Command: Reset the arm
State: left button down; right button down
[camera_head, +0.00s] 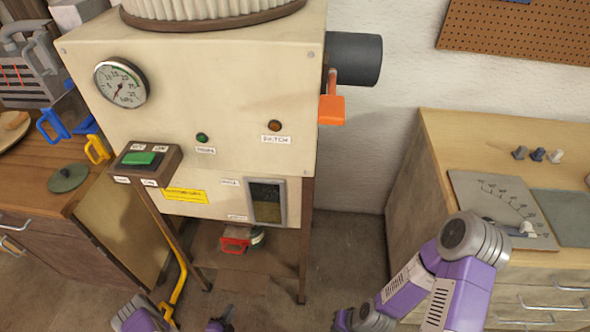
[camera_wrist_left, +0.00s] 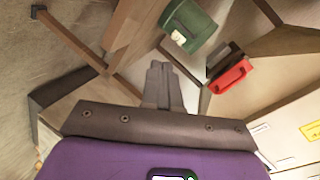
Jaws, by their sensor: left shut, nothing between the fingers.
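My left gripper (camera_wrist_left: 158,75) shows in the left wrist view, its two fingers together and empty. In that view a red handle (camera_wrist_left: 231,80) and a green canister (camera_wrist_left: 190,26) lie beyond the fingers, apart from them. In the head view, purple parts of my left arm (camera_head: 140,318) show at the bottom edge. My right arm (camera_head: 440,275) is bent at the lower right, and its gripper is out of the picture.
A cream machine (camera_head: 235,95) on brown legs stands in the middle. It carries a gauge (camera_head: 120,83), a green button (camera_head: 139,158) and an orange lever (camera_head: 332,105). Wooden cabinets stand left (camera_head: 20,180) and right (camera_head: 450,125). Floor (camera_head: 345,240) is clear between machine and right cabinet.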

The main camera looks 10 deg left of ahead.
pick_arm(q)
jog(key=w+d+r+n+g+h+p, duration=0.2)
jog(key=w+d+r+n+g, duration=0.2)
jog(key=d+r+n+g, duration=0.45)
jog(key=s+d+r+n+g+h, duration=0.1)
jog(key=s+d+r+n+g, duration=0.4)
jog(key=s+d+r+n, duration=0.3)
notch_tip(320, 180, up, 2)
jog(key=shift+s+d+r+p, duration=0.15)
jog(key=shift+s+d+p, duration=0.3)
jog(key=shift+s, duration=0.45)
jog(key=c, duration=1.8)
grip_release()
